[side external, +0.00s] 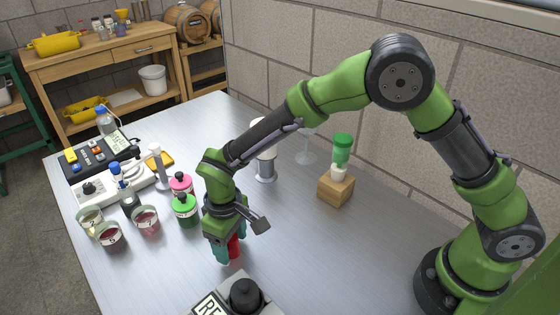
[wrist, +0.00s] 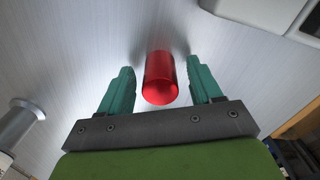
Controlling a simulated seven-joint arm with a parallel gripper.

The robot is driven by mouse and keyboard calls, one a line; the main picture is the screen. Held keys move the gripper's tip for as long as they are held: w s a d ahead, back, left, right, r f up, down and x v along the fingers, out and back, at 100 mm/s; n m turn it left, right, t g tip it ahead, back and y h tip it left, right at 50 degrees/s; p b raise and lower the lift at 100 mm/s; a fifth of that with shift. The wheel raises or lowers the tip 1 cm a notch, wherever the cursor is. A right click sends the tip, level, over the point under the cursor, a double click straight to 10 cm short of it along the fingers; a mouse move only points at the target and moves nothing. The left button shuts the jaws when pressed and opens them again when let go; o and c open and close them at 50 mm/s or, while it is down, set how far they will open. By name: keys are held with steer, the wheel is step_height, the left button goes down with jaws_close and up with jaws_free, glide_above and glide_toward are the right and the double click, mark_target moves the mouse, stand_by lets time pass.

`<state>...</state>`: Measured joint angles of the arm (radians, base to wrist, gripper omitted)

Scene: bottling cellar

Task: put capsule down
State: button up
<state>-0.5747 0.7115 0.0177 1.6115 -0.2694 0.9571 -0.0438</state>
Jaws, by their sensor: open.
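The capsule (wrist: 160,77) is a small shiny red cylinder. In the wrist view it is between the two teal fingers of my gripper (wrist: 158,88), with a visible gap on each side. The fingers are open and do not touch it. In the side view the red capsule (side external: 234,246) shows at the fingertips of my gripper (side external: 229,252), partly covered by the near finger. It appears to be at the metal table top (side external: 330,255); its exact contact with the table is hard to see.
A device with a black knob (side external: 245,295) and a display is just in front of my gripper. Pink (side external: 181,185) and green (side external: 185,210) bottles stand close on the left, with several small cups beyond. A wooden block (side external: 336,188) holds a green-topped item. Table between block and gripper is clear.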

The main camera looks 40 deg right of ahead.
step_height(320, 180, up, 12)
steer(key=f, duration=0.1)
steer(key=s+d+r+m+t+y, duration=0.25)
steer(key=s+d+r+m, duration=0.2)
steer(key=d+r, duration=0.75)
steer(key=s+d+m+t, duration=0.4)
steer(key=s+d, duration=0.6)
steer(key=s, duration=0.1)
steer(key=shift+d+r+t, duration=0.15)
steer(key=shift+d+t, duration=0.2)
steer(key=shift+d, duration=0.05)
